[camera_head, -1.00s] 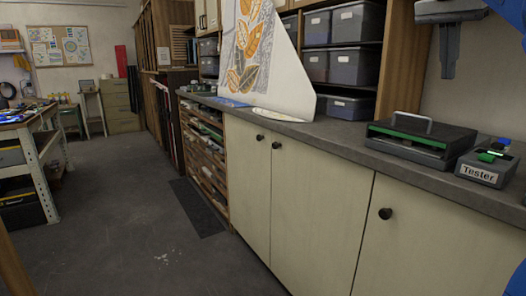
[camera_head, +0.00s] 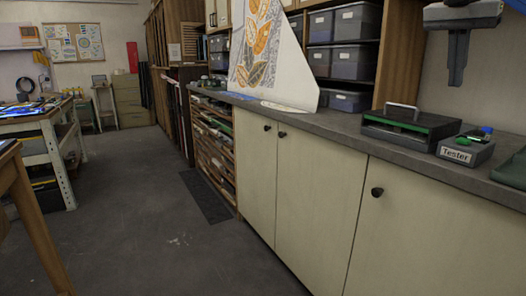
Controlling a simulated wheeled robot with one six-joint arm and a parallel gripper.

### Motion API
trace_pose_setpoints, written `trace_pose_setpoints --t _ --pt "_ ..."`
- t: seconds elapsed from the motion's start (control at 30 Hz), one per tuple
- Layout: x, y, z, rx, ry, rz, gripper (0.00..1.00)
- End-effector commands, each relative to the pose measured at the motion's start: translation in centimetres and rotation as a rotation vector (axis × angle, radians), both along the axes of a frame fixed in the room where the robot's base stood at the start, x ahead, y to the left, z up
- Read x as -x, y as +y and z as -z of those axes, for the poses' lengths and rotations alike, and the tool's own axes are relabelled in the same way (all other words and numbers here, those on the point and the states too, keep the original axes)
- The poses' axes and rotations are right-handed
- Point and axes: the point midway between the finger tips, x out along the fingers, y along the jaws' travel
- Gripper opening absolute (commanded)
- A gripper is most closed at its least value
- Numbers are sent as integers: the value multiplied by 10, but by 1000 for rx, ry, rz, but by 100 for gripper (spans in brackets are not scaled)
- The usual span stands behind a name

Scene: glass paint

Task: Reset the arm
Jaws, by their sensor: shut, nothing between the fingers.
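The rest of the arm is out of view.
A grey counter (camera_head: 335,128) over pale cabinets runs along the right. It bears a dark device with a handle (camera_head: 408,128) and a box labelled Tester (camera_head: 464,151). A white-legged workbench (camera_head: 42,150) stands left. The floor (camera_head: 150,215) between is clear.

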Motion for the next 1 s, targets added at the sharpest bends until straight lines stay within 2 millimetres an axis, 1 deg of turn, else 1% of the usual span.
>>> trace_pose_setpoints --t 0.27,0.37,0.47,0.67,0.7,0.77,0.8,0.87,0.9,0.97,1.0 --pt "15 18 39 3 6 -130 0" --pt "25 29 62 5 6 -199 0" --pt "38 42 95 5 8 -287 0" --pt "74 72 177 6 1 -482 0" --pt "82 78 195 6 0 -519 0" --pt "94 86 222 8 -6 -574 0" --pt "103 92 241 7 -8 -609 0" --pt "117 100 269 10 -13 -662 0" --pt "126 105 289 9 -17 -696 0" --pt "140 112 318 11 -24 -745 0" --pt "150 117 337 13 -28 -776 0"
